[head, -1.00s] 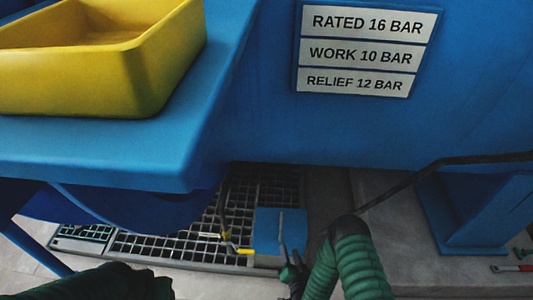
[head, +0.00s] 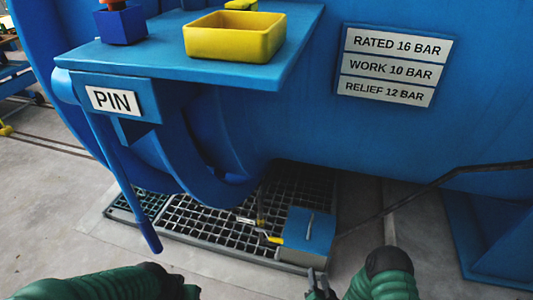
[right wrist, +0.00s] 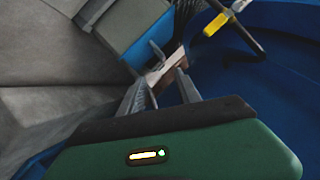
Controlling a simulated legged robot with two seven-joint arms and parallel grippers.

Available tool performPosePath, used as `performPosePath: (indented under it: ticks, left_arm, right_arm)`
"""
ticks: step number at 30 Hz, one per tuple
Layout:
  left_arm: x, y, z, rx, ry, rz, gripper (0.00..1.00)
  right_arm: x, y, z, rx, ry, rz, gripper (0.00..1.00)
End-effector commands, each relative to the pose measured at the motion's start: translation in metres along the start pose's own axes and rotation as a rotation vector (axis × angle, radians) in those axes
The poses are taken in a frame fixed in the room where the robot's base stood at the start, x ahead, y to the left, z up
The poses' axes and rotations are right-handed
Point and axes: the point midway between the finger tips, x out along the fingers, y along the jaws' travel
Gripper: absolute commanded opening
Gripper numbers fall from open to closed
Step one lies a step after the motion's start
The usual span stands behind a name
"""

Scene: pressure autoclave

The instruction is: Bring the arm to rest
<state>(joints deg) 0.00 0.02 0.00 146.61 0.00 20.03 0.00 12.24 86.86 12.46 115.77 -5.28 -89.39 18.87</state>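My right gripper (head: 317,281) is low at the bottom of the head view, in front of the blue box (head: 308,235) on the floor grating. In the right wrist view its two grey fingers (right wrist: 163,88) stand apart, and a small pale and brown patch shows between their tips. I cannot tell what that patch is; I see no clear grip on it. The blue box also shows in the right wrist view (right wrist: 135,25). My left arm's green sleeve enters at the bottom left of the head view; its gripper is out of the picture.
A blue shelf (head: 130,58) with a yellow tray (head: 235,50) juts from the blue vessel (head: 400,130), above a PIN label (head: 112,101). A blue bar (head: 128,190) hangs below. A dark rod (head: 435,185) slants at right.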

Motion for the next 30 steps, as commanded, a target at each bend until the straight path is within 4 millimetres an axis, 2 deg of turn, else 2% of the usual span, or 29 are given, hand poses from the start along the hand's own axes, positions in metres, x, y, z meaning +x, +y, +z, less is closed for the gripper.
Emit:
performPosePath:
  ticks: [1, 5, 11, 14, 16, 20, 21, 23, 24, 27, 30]
  left_arm:
    - [-0.014, 0.000, -0.003, 0.000, -0.001, 0.000, 0.36]
    - [-0.037, 0.000, -0.008, 0.000, -0.001, 0.000, 0.36]
    - [-0.085, 0.000, -0.020, 0.000, -0.001, 0.000, 0.36]
    - [-0.118, 0.000, -0.028, 0.000, -0.001, 0.000, 0.36]
    - [-0.149, 0.000, -0.035, 0.000, -0.001, 0.000, 0.36]
    - [-0.219, 0.000, -0.051, 0.000, -0.001, 0.000, 0.36]
    - [-0.239, 0.000, -0.056, 0.000, 0.000, 0.000, 0.36]
    - [-0.268, 0.000, -0.063, 0.000, 0.000, 0.000, 0.36]
    - [-0.286, 0.000, -0.068, 0.000, 0.000, 0.000, 0.36]
    - [-0.328, 0.000, -0.077, 0.000, -0.001, 0.000, 0.36]
    - [-0.355, 0.000, -0.084, 0.000, -0.001, 0.000, 0.36]
  right_arm:
    - [-0.003, -0.012, -0.016, -0.014, -0.014, -0.002, 0.40]
    - [-0.007, -0.033, -0.044, -0.061, -0.071, 0.004, 0.40]
    - [-0.023, -0.076, -0.103, -0.161, -0.190, 0.023, 0.40]
    - [-0.041, -0.104, -0.145, -0.226, -0.265, 0.041, 0.40]
    - [-0.062, -0.129, -0.183, -0.281, -0.329, 0.060, 0.40]
    - [-0.126, -0.179, -0.269, -0.396, -0.479, 0.120, 0.40]
    - [-0.150, -0.192, -0.293, -0.428, -0.529, 0.142, 0.40]
    - [-0.188, -0.211, -0.328, -0.468, -0.601, 0.172, 0.40]
    - [-0.215, -0.223, -0.349, -0.490, -0.648, 0.193, 0.40]
    - [-0.282, -0.248, -0.394, -0.530, -0.760, 0.235, 0.40]
    - [-0.336, -0.264, -0.421, -0.552, -0.853, 0.261, 0.40]
